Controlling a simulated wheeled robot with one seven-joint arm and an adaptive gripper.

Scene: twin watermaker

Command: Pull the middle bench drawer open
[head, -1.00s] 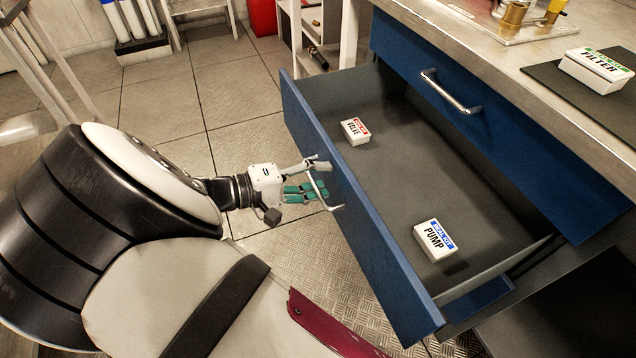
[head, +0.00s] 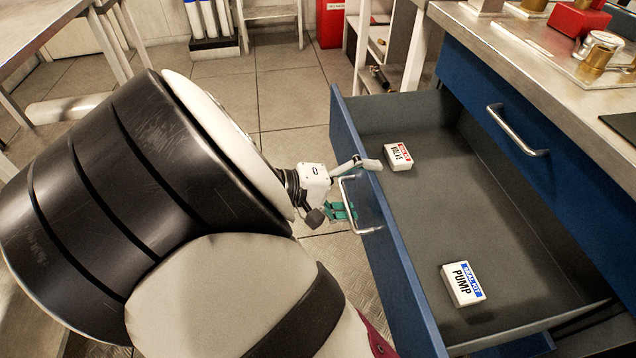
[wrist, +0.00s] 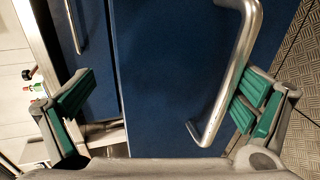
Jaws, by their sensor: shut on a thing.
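The middle bench drawer (head: 480,215) stands well out from the bench, its inside open to view. Its blue front carries a metal bar handle (head: 346,205), which also shows large in the wrist view (wrist: 232,80). My gripper (head: 352,188) is at this handle, its fingers spread wide. In the wrist view one green-padded finger lies against the handle bar. The other is off to the left, past the drawer front's edge. In the head view the upper finger reaches to the top edge of the front. The exact contact is partly hidden.
A VALVE box (head: 398,157) and a PUMP box (head: 462,284) lie in the drawer. The closed upper drawer (head: 560,150) is above, under the cluttered bench top (head: 490,32). A shelf stand (head: 376,50) is behind. Tiled floor (head: 285,95) is clear beyond my arm.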

